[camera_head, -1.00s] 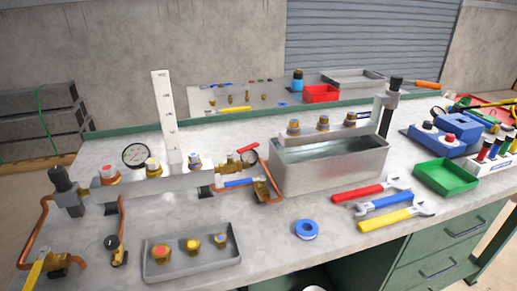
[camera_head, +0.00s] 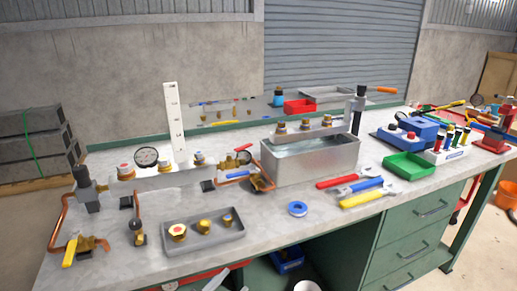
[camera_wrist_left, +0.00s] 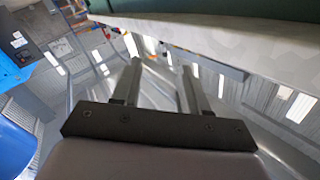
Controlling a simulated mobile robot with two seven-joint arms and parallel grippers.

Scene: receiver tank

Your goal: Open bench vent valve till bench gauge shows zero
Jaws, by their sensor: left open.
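The pressure rig stands on the left half of the grey bench top (camera_head: 300,228). A round white-faced gauge (camera_head: 147,157) sits behind its metal block; its reading is too small to tell. A second gauge (camera_head: 244,158) is partly hidden by brass fittings. A yellow-handled valve (camera_head: 69,252) is at the front left on copper pipe. A blue-handled valve (camera_head: 235,177) and a red handle (camera_head: 242,148) are at the rig's right end. I cannot tell which is the vent valve. My left gripper (camera_wrist_left: 160,82) is open and empty in the left wrist view, away from the valves. My right gripper is not seen.
A grey tray with brass fittings (camera_head: 205,243) lies before the rig. A metal water tank (camera_head: 318,163), a blue tape roll (camera_head: 298,209), wrenches (camera_head: 350,188) and a green tray (camera_head: 408,165) stand to the right. Green drawers (camera_head: 415,225) are below the bench's right side.

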